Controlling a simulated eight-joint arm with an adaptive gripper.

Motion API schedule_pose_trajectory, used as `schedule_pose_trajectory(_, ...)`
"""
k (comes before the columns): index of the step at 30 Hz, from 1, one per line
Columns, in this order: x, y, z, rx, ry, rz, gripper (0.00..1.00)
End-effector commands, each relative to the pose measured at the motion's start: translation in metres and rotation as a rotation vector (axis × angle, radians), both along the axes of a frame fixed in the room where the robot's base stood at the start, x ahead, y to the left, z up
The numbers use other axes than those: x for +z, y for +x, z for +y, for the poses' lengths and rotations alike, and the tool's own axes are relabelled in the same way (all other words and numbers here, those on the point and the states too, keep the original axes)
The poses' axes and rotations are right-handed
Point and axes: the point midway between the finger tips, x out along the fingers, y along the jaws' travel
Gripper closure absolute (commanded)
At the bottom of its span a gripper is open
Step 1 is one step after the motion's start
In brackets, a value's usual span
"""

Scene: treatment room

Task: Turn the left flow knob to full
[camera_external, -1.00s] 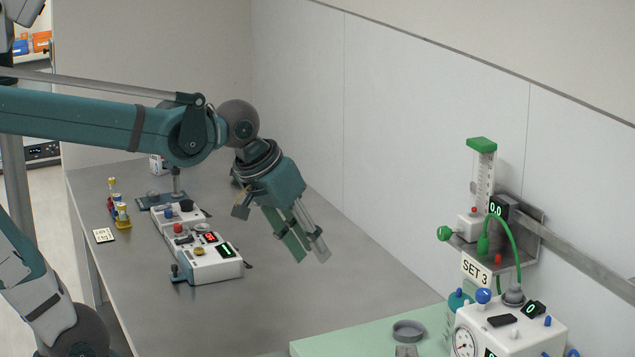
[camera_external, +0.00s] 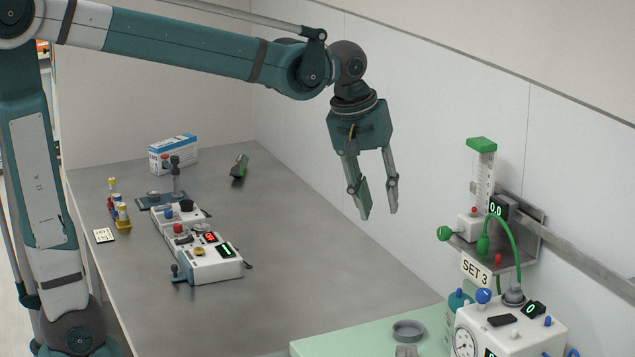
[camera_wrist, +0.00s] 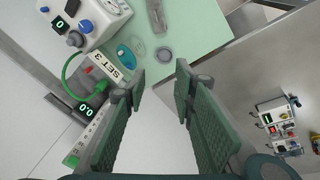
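A flow meter (camera_external: 482,180) with a green cap and a clear scaled tube hangs on the wall rail at right. A round green knob (camera_external: 444,233) sticks out on the left of its white block. The small display (camera_external: 497,209) reads 0.0, also in the wrist view (camera_wrist: 86,111). I cannot make out the green knob in the wrist view. My gripper (camera_external: 378,212) points down, open and empty, in the air left of the flow meter and apart from it. Its two spread fingers also show in the wrist view (camera_wrist: 160,80).
A SET 3 label (camera_external: 474,270) hangs below the flow meter, beside a green hose (camera_external: 513,240). A white device (camera_external: 520,328) with a gauge and blue knobs stands at front right. A green mat (camera_external: 340,340) holds a grey ring. White consoles (camera_external: 210,262) stand on the table; its middle is clear.

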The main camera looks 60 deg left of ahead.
Motion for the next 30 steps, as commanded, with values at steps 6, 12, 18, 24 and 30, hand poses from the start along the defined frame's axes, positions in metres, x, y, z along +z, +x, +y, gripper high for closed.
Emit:
schedule_pose_trajectory(6, 0.004, 0.039, 0.008, 0.116, -0.031, 0.045, 0.73)
schedule_pose_trajectory(12, 0.002, 0.071, 0.015, 0.223, -0.054, 0.086, 0.73)
schedule_pose_trajectory(18, -0.004, 0.104, 0.023, 0.330, -0.073, 0.128, 0.73)
schedule_pose_trajectory(24, -0.012, 0.135, 0.030, 0.440, -0.090, 0.168, 0.73)
schedule_pose_trajectory(30, -0.023, 0.166, 0.039, 0.549, -0.101, 0.208, 0.73)
